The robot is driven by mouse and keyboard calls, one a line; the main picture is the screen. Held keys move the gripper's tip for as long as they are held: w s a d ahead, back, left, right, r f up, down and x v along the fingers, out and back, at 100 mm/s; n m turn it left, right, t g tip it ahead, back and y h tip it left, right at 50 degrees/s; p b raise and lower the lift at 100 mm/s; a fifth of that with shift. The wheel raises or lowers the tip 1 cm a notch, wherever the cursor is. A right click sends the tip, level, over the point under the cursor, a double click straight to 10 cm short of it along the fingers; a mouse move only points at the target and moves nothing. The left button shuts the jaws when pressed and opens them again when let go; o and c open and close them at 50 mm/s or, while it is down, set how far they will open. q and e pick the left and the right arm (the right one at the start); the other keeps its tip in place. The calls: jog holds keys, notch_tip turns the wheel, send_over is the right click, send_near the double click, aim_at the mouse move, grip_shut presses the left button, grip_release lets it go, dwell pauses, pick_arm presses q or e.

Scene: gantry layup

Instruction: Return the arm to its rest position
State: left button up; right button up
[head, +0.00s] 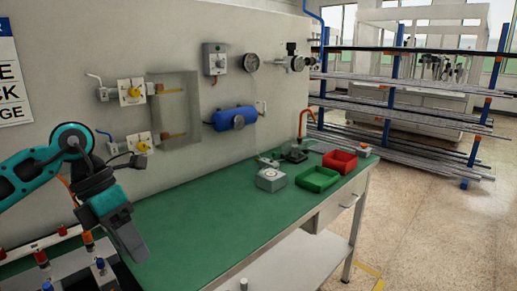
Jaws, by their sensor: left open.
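My left arm (28,172), teal and black, comes in from the left edge and bends down at a teal joint. My left gripper (135,248) hangs at its end, pointing down and slightly right, over the left end of the green-topped bench (215,222). It is open, with nothing seen between its fingers, though the gap is hard to make out from this side. I cannot tell how far its tips are above the bench. My right gripper is not in view.
A grey box (271,180), a green bin (317,179) and a red bin (341,161) stand at the bench's far end. Valves and a blue cylinder (234,118) are on the wall behind. The bench's middle is clear.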

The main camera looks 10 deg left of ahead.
pick_arm(q)
jog(key=s+d+f+n+t+h, duration=0.15)
jog(key=d+n+t+h, duration=0.65)
jog(key=d+h, duration=1)
jog(key=w+a+f+n+t+y, duration=0.1)
jog(key=a+f+n+t+y, duration=0.1)
jog(key=f+n+t+y, duration=0.65)
jog(key=a+f+n+t+y, duration=0.1)
jog(key=a+f+n+y, duration=0.3)
jog(key=n, duration=1)
jog(key=s+a+f+n+g+y, duration=0.1)
jog(key=s+f+n+g+y, duration=0.2)
jog(key=f, duration=0.5)
jog(key=s+a+f+n+g+y, duration=0.2)
jog(key=s+f+n+y, duration=0.3)
jog(key=s+f, duration=0.3)
jog(key=shift+s+a+f+n+g, duration=0.3)
jog(key=shift+s+n+g, duration=0.25)
jog(key=shift+s+n, duration=0.3)
jog(key=shift+w+d, duration=0.1)
